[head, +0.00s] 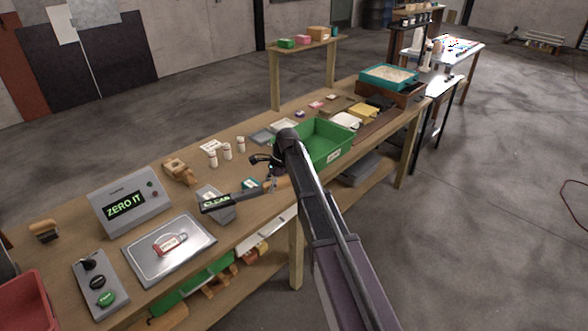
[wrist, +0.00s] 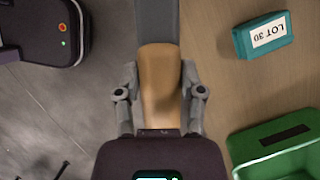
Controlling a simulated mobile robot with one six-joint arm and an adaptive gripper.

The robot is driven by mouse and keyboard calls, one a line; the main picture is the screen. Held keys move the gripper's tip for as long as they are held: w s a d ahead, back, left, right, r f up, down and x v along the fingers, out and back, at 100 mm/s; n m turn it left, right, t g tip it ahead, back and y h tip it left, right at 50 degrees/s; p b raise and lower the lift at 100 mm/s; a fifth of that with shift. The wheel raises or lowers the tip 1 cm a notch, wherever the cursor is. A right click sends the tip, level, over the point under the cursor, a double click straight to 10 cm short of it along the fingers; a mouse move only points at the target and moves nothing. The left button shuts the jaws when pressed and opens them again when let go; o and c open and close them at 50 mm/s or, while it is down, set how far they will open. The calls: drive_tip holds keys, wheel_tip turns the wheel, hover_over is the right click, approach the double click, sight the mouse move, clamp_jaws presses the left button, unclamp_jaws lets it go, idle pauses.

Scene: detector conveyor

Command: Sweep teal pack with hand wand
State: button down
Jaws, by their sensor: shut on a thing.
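The hand wand (head: 238,197) has a dark body, a tan handle and a small lit green display that seems to read "CLEAR". My gripper (wrist: 160,78) is shut on its tan handle (wrist: 160,85), one finger on each side. In the head view the wand points left, over or near a grey holder (head: 222,212) on the bench; I cannot tell whether they touch. The teal pack (head: 251,184) lies on the bench just behind the wand. In the wrist view the teal pack (wrist: 263,36), labelled "LOT 30", is right of the wand, apart from it.
A green bin (head: 347,150) stands right of my gripper. A grey "ZERO IT" display box (head: 130,200), a metal plate (head: 140,268) with a red-and-white item, and a button panel (head: 92,288) are to the left. Small white bottles (head: 227,151) stand behind the teal pack.

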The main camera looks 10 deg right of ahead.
drive_tip(key=shift+d, duration=0.2)
drive_tip(key=w+d+f+m+t+h+b, duration=0.1)
drive_tip(key=w+d+m+t+b, duration=0.3)
drive_tip(key=w+d, duration=0.7)
drive_tip(key=shift+w+d+f+m+t+b, duration=0.15)
drive_tip(key=shift+w+f+m+t+b, duration=0.25)
drive_tip(key=shift+f+m+t, duration=0.95)
drive_tip(key=shift+r+n+t, duration=0.25)
drive_tip(key=shift+t, duration=0.1)
drive_tip(key=shift+f+b, duration=2.65)
drive_tip(key=shift+b, duration=0.15)
drive_tip(key=shift+s+r, duration=0.15)
drive_tip(key=shift+s, duration=0.05)
drive_tip(key=shift+s+a, duration=0.35)
drive_tip(key=shift+s, duration=0.35)
drive_tip(key=shift+s+a, duration=0.35)
drive_tip(key=shift+s, duration=0.35)
idle(0.6)
